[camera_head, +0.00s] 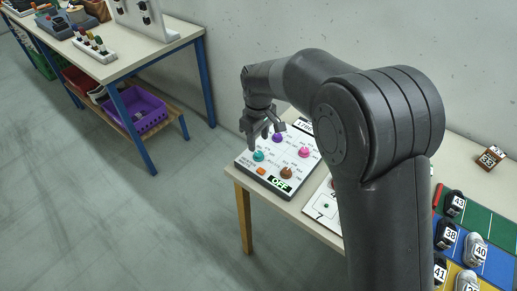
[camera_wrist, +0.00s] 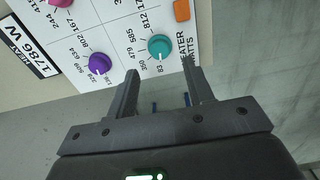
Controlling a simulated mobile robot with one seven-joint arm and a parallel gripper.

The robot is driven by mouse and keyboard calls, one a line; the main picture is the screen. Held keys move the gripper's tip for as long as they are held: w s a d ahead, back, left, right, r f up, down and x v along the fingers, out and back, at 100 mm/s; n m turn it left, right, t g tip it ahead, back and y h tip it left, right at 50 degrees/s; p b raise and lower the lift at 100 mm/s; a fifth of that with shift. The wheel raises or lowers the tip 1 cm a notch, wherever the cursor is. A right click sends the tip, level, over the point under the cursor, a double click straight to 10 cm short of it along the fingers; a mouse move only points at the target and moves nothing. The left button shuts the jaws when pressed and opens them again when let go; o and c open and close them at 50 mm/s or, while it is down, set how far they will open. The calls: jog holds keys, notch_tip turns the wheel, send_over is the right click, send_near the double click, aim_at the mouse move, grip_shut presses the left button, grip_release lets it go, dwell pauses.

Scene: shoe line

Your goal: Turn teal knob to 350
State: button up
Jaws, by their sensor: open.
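The teal knob (camera_head: 258,156) is on the white control panel (camera_head: 246,164), which lies on the table at centre. In the wrist view the teal knob (camera_wrist: 159,46) is ringed by small printed numbers, among them 83, 479, 585 and 812. I cannot tell which number the knob points to. My gripper (camera_wrist: 162,75) is open and empty, its two fingers apart just below the knob in the wrist view, not around it. In the head view my gripper (camera_head: 256,138) hangs above the panel's far left part.
A purple knob (camera_head: 277,138), a pink knob (camera_head: 304,152) and a brown knob (camera_head: 286,172) share the panel. An orange button (camera_head: 261,171) and a green display reading OFF (camera_head: 279,184) are at its near edge. A second board (camera_head: 322,205) lies to the right.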

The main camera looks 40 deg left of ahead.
aim_at(259, 153)
notch_tip(259, 153, down, 5)
jog(key=shift+f, duration=0.2)
jog(key=shift+c, duration=0.6)
jog(key=c, duration=0.9)
jog(key=shift+m, duration=0.3)
jog(key=m, duration=0.3)
jog(key=shift+m, duration=2.1)
